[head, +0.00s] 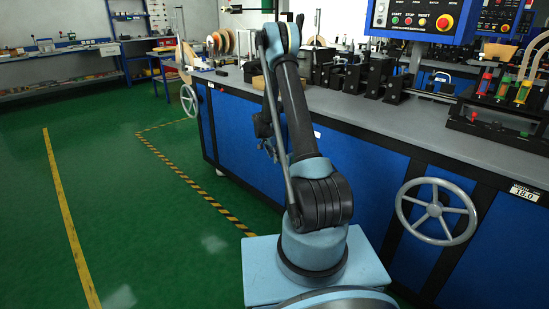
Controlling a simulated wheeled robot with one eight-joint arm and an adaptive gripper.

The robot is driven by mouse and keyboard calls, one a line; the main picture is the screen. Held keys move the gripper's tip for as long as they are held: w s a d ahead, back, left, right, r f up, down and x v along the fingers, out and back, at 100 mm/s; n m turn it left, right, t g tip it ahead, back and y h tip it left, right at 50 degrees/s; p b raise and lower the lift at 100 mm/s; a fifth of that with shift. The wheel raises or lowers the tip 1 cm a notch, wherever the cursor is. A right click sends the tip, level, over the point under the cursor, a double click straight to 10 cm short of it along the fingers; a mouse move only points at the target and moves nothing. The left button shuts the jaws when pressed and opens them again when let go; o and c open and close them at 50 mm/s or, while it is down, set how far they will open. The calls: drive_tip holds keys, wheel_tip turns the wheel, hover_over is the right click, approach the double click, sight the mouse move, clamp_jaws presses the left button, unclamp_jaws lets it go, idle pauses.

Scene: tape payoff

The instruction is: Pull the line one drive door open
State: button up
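The long machine bench has a blue front of several panels framed in black. A wide blue panel (375,170) lies right of my arm and looks flush and closed. I cannot tell which panel is the line one drive door, and no label naming it is readable. A small white mark (317,134) shows on the front beside my arm. My gripper (268,146) is partly hidden behind my upper arm link, in front of the blue front. Its fingers are too small and dark to tell if they are open or shut.
A large grey handwheel (437,211) juts from the front at right, and a smaller handwheel (189,101) at the far left end. A control box (421,18) with buttons stands above the grey bench top (440,124). Green floor (120,190) is clear at left.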

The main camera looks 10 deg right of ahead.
drive_tip(key=shift+w+d+f, duration=0.1)
drive_tip(key=shift+d+f, duration=0.05)
drive_tip(key=shift+f, duration=0.3)
clamp_jaws()
